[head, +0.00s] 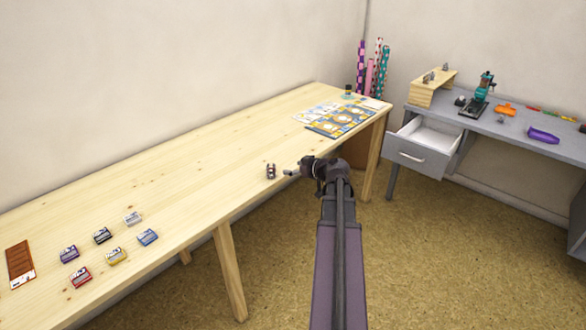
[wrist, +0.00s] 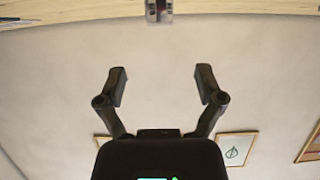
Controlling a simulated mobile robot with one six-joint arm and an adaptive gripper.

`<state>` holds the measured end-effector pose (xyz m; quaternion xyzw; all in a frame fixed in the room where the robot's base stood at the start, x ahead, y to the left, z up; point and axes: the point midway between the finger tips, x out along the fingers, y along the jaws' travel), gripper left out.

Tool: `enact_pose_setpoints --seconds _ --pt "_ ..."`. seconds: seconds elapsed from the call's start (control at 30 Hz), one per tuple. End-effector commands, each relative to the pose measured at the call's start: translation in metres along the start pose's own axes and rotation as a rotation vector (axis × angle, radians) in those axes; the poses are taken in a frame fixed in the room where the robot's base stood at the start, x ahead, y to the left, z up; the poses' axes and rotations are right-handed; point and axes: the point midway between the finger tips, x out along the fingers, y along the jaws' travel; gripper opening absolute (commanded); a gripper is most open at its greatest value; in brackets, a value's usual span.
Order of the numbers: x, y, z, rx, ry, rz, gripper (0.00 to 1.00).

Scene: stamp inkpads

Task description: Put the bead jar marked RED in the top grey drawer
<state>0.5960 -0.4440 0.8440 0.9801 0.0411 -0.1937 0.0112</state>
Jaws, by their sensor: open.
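A small dark jar-like object (head: 270,171) with reddish and pale parts stands near the front edge of the wooden table; its marking is too small to read. It also shows at the top edge of the wrist view (wrist: 158,10), partly cut off. My gripper (head: 291,172) is just right of it in the head view. In the wrist view my gripper (wrist: 161,82) has its fingers spread with nothing between them. The top grey drawer (head: 419,156) is pulled out of the grey desk and its white inside looks empty.
Several coloured inkpads (head: 116,256) and a brown bar (head: 20,262) lie on the wooden table's (head: 180,180) left part. Patterned sheets (head: 342,122) lie at its far end. The grey desk (head: 478,126) holds a wooden box (head: 432,91), a green device (head: 481,92) and a purple item (head: 543,135).

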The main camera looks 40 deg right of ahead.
Motion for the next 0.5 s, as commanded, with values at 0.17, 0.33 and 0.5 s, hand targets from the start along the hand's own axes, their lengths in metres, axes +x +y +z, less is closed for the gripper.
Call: enact_pose_setpoints --seconds 0.17,0.33,0.5 --pt "0.0002 -0.0001 -0.0001 0.000 0.000 0.000 0.87" --pt "0.0003 -0.0002 -0.0001 0.000 0.000 0.000 0.87" --pt "0.0045 -0.0080 0.0003 0.004 -0.012 -0.014 0.87"
